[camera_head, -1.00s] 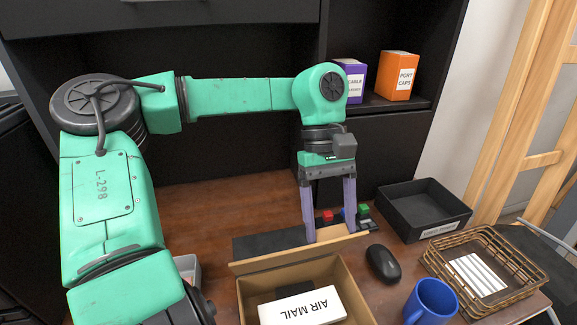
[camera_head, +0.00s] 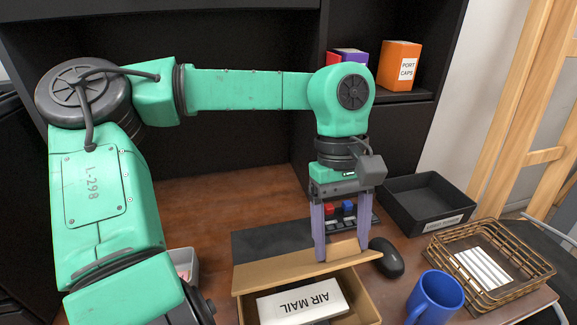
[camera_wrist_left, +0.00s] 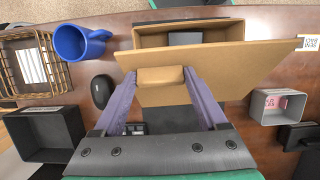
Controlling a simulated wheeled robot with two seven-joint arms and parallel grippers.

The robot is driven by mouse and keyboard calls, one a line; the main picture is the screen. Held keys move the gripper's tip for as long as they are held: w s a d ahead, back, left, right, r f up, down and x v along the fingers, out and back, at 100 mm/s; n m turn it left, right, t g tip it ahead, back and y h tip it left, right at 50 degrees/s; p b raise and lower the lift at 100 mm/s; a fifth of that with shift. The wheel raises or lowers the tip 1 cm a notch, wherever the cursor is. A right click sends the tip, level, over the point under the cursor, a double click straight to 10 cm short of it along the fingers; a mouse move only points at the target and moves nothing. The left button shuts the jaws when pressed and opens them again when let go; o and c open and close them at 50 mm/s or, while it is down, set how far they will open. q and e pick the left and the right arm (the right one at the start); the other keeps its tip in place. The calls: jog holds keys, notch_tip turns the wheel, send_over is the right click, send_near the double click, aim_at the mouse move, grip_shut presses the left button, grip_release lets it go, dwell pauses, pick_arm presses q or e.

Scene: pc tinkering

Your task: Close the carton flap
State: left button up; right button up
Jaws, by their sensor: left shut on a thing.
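The open carton (camera_head: 369,303) stands at the front of the desk, with a white AIR MAIL box (camera_head: 302,302) inside. Its cardboard flap (camera_head: 275,274) is raised along the far side and leans partly over the opening. In the left wrist view the flap (camera_wrist_left: 235,62) crosses in front of the carton (camera_wrist_left: 222,28). My left gripper (camera_head: 342,252) is above the flap's right part, fingers pointing down. Its fingers are shut on a tan block (camera_wrist_left: 160,76) at the flap, also seen in the head view (camera_head: 345,247). My right gripper is not in view.
A black mouse (camera_head: 386,258) sits close right of the flap. A blue mug (camera_head: 434,298), wicker basket (camera_head: 530,272) and black tray (camera_head: 428,203) stand to the right. A dark mat (camera_head: 262,243) lies behind the carton, and a grey bin (camera_head: 184,263) stands left.

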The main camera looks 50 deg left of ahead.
pick_arm(q)
jog(key=shift+d, duration=0.1)
jog(key=shift+f, duration=0.15)
jog(key=shift+s+d+f+b, duration=0.35)
jog(key=shift+d+f+b, duration=0.2)
jog(key=shift+f+b, duration=0.1)
jog(key=shift+s+d, duration=0.1)
jog(key=shift+d, duration=0.15)
